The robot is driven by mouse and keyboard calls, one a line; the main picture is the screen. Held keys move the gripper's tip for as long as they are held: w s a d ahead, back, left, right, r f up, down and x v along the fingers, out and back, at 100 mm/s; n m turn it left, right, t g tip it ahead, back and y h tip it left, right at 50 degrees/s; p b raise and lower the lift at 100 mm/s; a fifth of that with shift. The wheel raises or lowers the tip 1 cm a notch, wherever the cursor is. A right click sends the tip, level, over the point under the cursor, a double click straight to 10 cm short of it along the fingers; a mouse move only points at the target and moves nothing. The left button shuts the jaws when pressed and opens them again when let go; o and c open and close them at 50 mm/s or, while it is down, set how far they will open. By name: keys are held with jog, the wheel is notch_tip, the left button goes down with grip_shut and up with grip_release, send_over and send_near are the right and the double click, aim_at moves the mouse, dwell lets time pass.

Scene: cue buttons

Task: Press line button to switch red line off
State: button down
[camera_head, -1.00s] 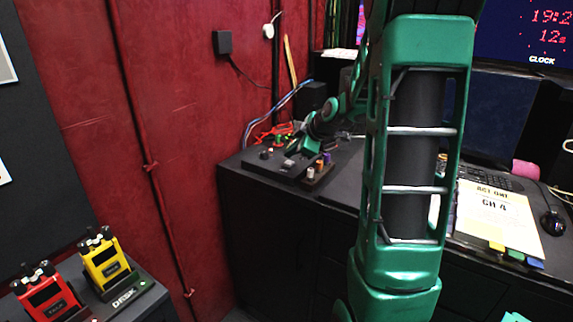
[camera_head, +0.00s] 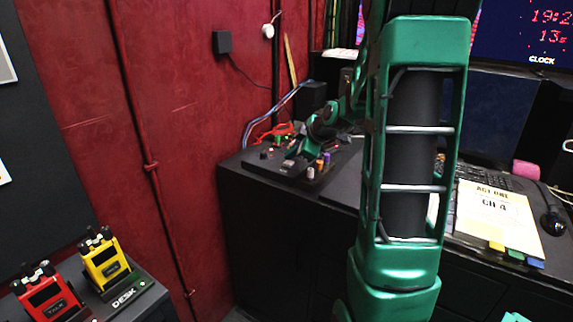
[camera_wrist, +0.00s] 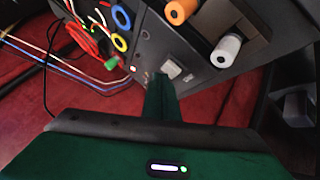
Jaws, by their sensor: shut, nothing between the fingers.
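A dark control box (camera_head: 275,167) stands on the left end of the desk, and its panel fills the top of the wrist view. A pale grey square button (camera_wrist: 171,69) sits on the panel; it appears as a small light block (camera_head: 287,165) in the head view. I cannot read its label. A small red light (camera_wrist: 133,69) shows left of it. My gripper (camera_wrist: 157,78) is shut and empty, its tips close to the panel just left of and below the grey button. I cannot tell whether they touch. In the head view my gripper (camera_head: 296,150) is over the box, partly hidden.
Orange and white cylinders (camera_wrist: 228,48) stand right of the button. Coloured cables and rings (camera_wrist: 90,35) crowd the panel's left side. Yellow (camera_head: 105,262) and red (camera_head: 47,294) radios stand at lower left. A paper sheet (camera_head: 490,215) lies on the desk at right.

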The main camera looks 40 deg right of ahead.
aim_at(292, 164)
jog(key=shift+f, duration=0.45)
dwell(0.6)
jog(key=shift+r, duration=0.9)
jog(key=shift+r, duration=2.55)
jog(key=s+a+f+m+g, duration=0.2)
jog(key=s+a+m+g, duration=0.1)
jog(key=s, duration=0.8)
jog(key=s+a+f+m+g, duration=0.3)
jog(key=s+a+m, duration=0.2)
jog(key=s, duration=0.7)
jog(key=s+a+f+m+g, duration=0.2)
jog(key=s+m, duration=0.5)
jog(key=s, duration=0.5)
jog(key=shift+s+a+f+m+g, duration=0.35)
jog(key=shift+a+g, duration=0.35)
jog(key=shift+a, duration=0.5)
